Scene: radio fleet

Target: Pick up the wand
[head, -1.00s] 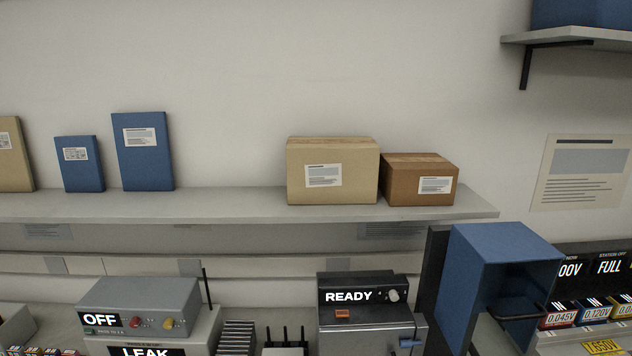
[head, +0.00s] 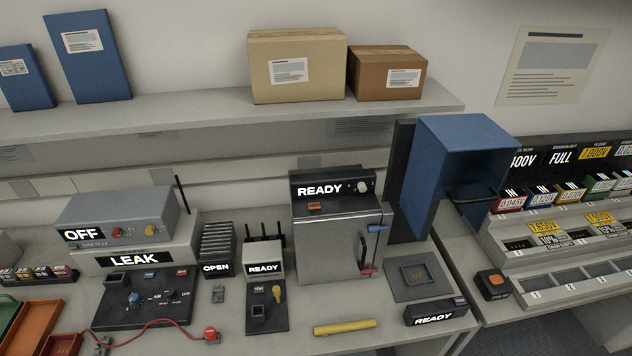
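A yellow rod (head: 345,327), which looks like the wand, lies on the bench near its front edge, below the grey READY chamber. It lies nearly level, its right end slightly higher in the picture. Nothing touches it that I can see. Neither of my grippers is in view.
The bench (head: 300,310) has clear surface around the rod. A black READY box (head: 435,312) stands to its right and a small black tray with a yellow knob (head: 278,293) to its left. A red cable with a red end piece (head: 211,335) lies further left. The grey chamber (head: 340,240) stands behind.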

